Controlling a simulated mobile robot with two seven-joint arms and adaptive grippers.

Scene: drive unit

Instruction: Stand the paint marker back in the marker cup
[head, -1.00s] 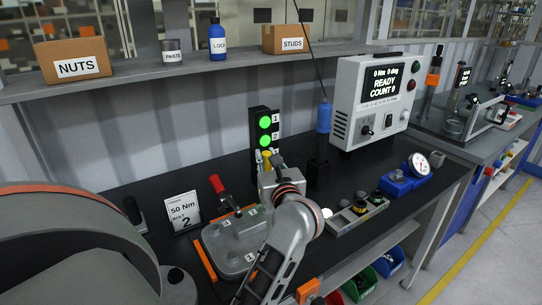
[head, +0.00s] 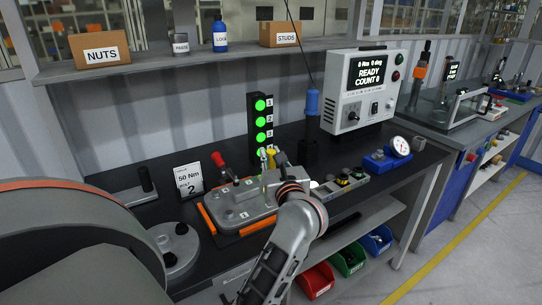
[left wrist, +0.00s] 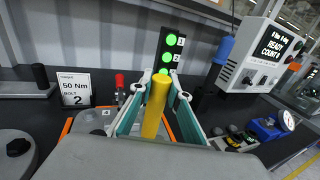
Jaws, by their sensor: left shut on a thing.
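The paint marker is a yellow cylinder (left wrist: 155,108) standing upright between my left fingers in the left wrist view. My left gripper (left wrist: 161,92) is shut on it. In the head view the left gripper (head: 268,163) is over the back right of the grey fixture plate, in front of the light tower, with the yellow marker (head: 271,155) showing at its tip. The marker's lower end is hidden by the gripper. I cannot make out the marker cup with certainty in either view. My right gripper is not in view.
A light tower (head: 260,108) with green lamps stands behind the gripper. The fixture plate (head: 228,216) with a red-handled clamp (head: 219,161) lies in front. A black holder with a blue-handled tool (head: 312,103) and a controller box (head: 340,116) stand to the right. A torque sign (head: 188,182) is left.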

